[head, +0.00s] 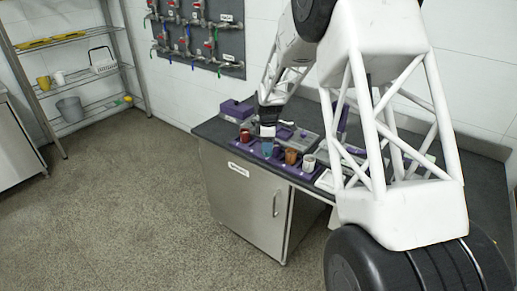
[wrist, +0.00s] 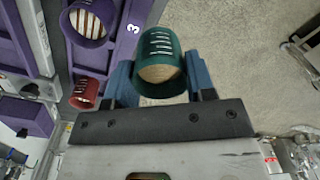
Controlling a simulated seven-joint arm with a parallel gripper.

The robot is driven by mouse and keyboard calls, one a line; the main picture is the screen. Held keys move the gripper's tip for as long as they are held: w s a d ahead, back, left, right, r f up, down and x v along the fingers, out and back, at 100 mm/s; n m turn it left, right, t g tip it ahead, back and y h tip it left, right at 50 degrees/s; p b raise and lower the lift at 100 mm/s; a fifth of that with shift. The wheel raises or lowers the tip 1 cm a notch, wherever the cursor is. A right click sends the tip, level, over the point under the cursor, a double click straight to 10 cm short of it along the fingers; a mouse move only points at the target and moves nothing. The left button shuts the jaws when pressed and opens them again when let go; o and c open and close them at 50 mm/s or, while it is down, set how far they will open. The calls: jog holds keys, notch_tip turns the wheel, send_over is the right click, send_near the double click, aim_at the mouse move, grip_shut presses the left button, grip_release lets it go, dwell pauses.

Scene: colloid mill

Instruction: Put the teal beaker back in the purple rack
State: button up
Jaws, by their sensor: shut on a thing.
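My gripper (head: 267,143) is shut on the teal beaker (wrist: 160,62), with one blue finger on each side of it. The teal beaker also shows in the head view (head: 267,150), just below the fingers. The purple rack (head: 279,165) lies along the front edge of the counter. In the wrist view the rack (wrist: 125,42) is to the left of the beaker, and floor shows behind the beaker. A red beaker (head: 245,136), an orange-brown beaker (head: 291,157) and a pale beaker (head: 308,163) stand along the rack. How high the teal beaker is above the rack is unclear.
A purple box (head: 236,109) sits at the counter's back left. Grey equipment (head: 305,141) stands behind the rack. The steel cabinet (head: 240,205) is below, with open floor in front. Valves and pipes (head: 198,35) are on the wall.

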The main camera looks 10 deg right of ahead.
jog(key=s, duration=0.2)
jog(key=s+a+f, duration=0.1)
jog(key=shift+w, duration=0.15)
jog(key=shift+w+a+f, duration=0.1)
jog(key=shift+w+f, duration=0.15)
jog(key=shift+w, duration=2.4)
jog(key=shift+w+a+f, duration=0.15)
jog(key=shift+w+f, duration=0.05)
jog(key=shift+w, duration=2.45)
jog(key=shift+w+a+f, duration=0.1)
jog(key=shift+w+f, duration=0.15)
jog(key=shift+w, duration=2.4)
jog(key=shift+f, duration=0.1)
jog(key=shift+f, duration=1.65)
jog(key=shift+f, duration=0.15)
